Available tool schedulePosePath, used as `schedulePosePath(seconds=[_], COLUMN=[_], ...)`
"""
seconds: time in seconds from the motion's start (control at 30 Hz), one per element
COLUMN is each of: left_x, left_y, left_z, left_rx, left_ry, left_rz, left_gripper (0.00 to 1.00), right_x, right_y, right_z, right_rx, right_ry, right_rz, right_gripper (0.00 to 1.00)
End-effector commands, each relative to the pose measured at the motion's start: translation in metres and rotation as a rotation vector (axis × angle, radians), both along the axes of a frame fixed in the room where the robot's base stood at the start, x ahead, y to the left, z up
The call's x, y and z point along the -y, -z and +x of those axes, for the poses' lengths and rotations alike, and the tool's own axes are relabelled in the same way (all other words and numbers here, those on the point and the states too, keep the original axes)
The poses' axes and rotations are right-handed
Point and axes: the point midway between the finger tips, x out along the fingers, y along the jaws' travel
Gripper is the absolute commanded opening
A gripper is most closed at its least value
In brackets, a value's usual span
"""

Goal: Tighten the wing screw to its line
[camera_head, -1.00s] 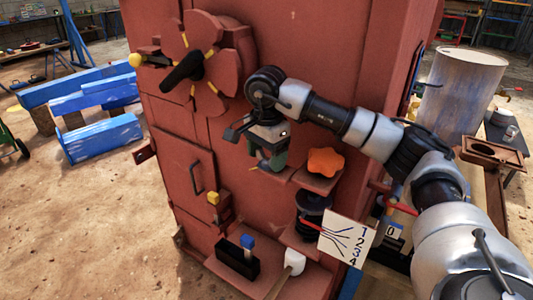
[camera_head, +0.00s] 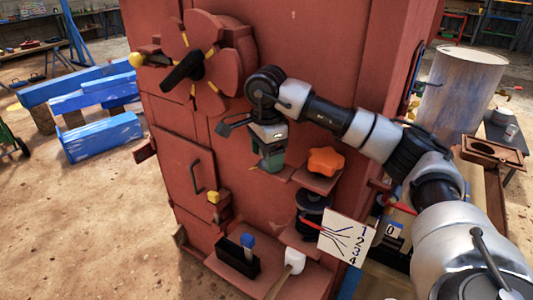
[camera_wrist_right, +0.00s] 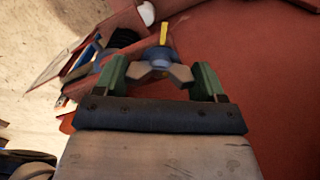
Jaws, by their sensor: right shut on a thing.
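My right gripper (camera_head: 272,163) is at the front face of the red machine (camera_head: 225,140), left of the orange star knob. In the right wrist view its two green fingers (camera_wrist_right: 162,74) are closed in on a small bluish-grey piece, which I take to be the wing screw (camera_wrist_right: 158,57). A yellow mark (camera_wrist_right: 164,33) shows just beyond it. In the head view the gripper hides the screw, so its turn against the line cannot be read there. My left gripper is not in view.
An orange star knob (camera_head: 326,161) sits on a ledge right of the gripper. Below are a black knob (camera_head: 313,205), a numbered white card (camera_head: 347,239) and a black box (camera_head: 236,261) with a blue-topped lever. A red handwheel (camera_head: 222,62) is above left.

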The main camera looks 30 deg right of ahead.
Motion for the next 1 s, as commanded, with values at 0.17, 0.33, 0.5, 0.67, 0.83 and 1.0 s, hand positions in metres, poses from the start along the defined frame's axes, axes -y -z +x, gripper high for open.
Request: schedulePosePath(seconds=[0.17, 0.33, 0.5, 0.67, 0.83, 1.0], left_x=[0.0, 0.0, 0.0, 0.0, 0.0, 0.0], left_y=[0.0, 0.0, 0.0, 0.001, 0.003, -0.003], left_z=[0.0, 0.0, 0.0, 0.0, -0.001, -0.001], left_rx=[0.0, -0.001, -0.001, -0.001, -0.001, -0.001], left_ry=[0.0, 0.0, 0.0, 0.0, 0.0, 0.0], left_rz=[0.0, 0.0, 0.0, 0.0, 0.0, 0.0], left_gripper=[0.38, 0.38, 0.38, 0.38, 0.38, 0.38], right_x=[0.001, 0.001, 0.0, 0.0, 0.0, 0.001], right_y=[-0.002, -0.001, -0.001, -0.016, -0.05, -0.086], right_z=[0.001, 0.0, 0.0, 0.001, 0.001, 0.001], right_rx=[0.004, 0.002, 0.002, 0.004, 0.006, 0.006], right_ry=[0.002, 0.0, -0.001, -0.001, 0.0, 0.001], right_rz=[-0.002, 0.0, 0.0, 0.001, 0.001, 0.0], right_gripper=[0.85, 0.96, 0.96, 0.96, 0.96, 0.96])
